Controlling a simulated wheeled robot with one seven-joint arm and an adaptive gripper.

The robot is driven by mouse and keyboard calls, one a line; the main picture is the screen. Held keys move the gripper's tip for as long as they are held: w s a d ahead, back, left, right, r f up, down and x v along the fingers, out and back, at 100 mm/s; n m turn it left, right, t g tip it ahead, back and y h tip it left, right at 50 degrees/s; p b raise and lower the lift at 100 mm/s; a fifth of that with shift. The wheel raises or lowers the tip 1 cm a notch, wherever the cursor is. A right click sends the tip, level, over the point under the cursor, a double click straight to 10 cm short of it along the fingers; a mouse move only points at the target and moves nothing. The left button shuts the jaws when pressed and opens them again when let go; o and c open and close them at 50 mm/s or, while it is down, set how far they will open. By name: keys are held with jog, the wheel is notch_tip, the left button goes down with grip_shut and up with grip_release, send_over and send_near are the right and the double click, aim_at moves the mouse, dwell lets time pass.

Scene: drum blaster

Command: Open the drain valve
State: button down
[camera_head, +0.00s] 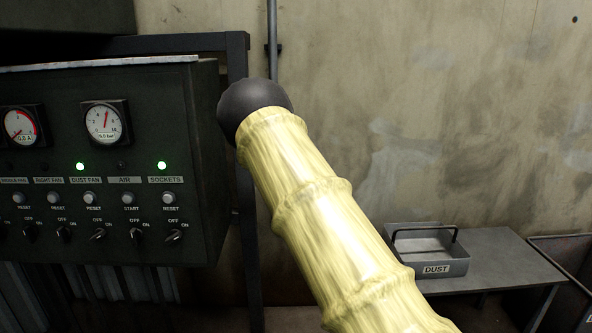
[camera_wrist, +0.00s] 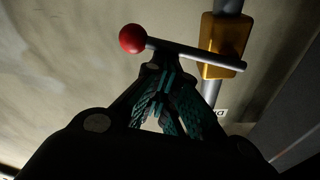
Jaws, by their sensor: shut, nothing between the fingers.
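In the wrist view, the drain valve has a brass-yellow body (camera_wrist: 223,46) on a grey pipe (camera_wrist: 229,6). Its grey lever (camera_wrist: 195,53) lies across the pipe, slightly tilted, with a red ball knob (camera_wrist: 132,38) at its left end. My gripper (camera_wrist: 161,62) is shut and empty, with teal finger pads. In the picture its fingertips lie just below the lever, between knob and valve body. I cannot tell whether they touch the lever. In the head view, my yellow-sleeved arm shows, but the gripper and valve are hidden or out of view.
A control panel (camera_head: 190,90) with gauges, lights and switches stands at the left. A thin vertical pipe (camera_head: 272,45) runs down the stained wall (camera_head: 430,110). A grey table (camera_head: 500,262) at the lower right carries a metal box (camera_head: 432,268) labelled DUST.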

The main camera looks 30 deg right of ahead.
jog(key=w+a+f+m+g+b, duration=0.2)
jog(key=a+f+m+b, duration=0.2)
jog(key=m, duration=1.1)
jog(key=shift+w+f+h+b, duration=0.25)
jog(key=shift+f+h+b, duration=0.15)
jog(key=shift+f+b, duration=1.45)
jog(key=shift+d, duration=0.15)
jog(key=s+a+p, duration=0.1)
jog(key=s+a, duration=0.2)
jog(key=s, duration=0.6)
